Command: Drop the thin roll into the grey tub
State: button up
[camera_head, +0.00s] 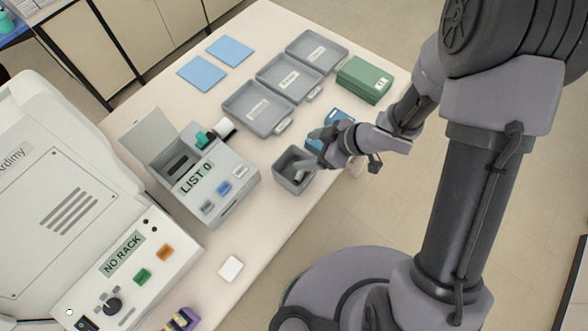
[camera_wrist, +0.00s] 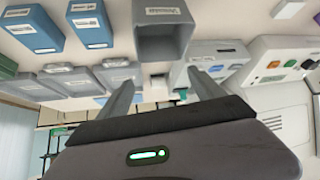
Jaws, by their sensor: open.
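The grey tub (camera_head: 281,180) is an open square container near the table's front edge. It also shows in the wrist view (camera_wrist: 162,50), top centre, just beyond the fingertips. My gripper (camera_head: 308,154) is open over the tub's right side, and its fingers also show spread apart in the wrist view (camera_wrist: 162,82). I see nothing held between the fingers. A small pale shape shows at the tub's opening; I cannot tell whether it is a fingertip or the thin roll. A black-and-white roll-like thing (camera_head: 224,128) sits behind the LIST 0 device, too small to identify surely.
The LIST 0 device (camera_head: 222,190) with its raised lid stands just left of the tub. Several grey labelled trays (camera_head: 257,108), a green box (camera_head: 363,80) and a blue box (camera_head: 340,117) lie behind. A white tile (camera_head: 230,269) lies in front. Table between is bare.

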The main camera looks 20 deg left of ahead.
jog(key=p+v, duration=0.5)
jog(key=v, duration=1)
jog(key=shift+s+d+r, duration=0.15)
jog(key=shift+d+r, duration=0.05)
jog(key=shift+r, duration=0.05)
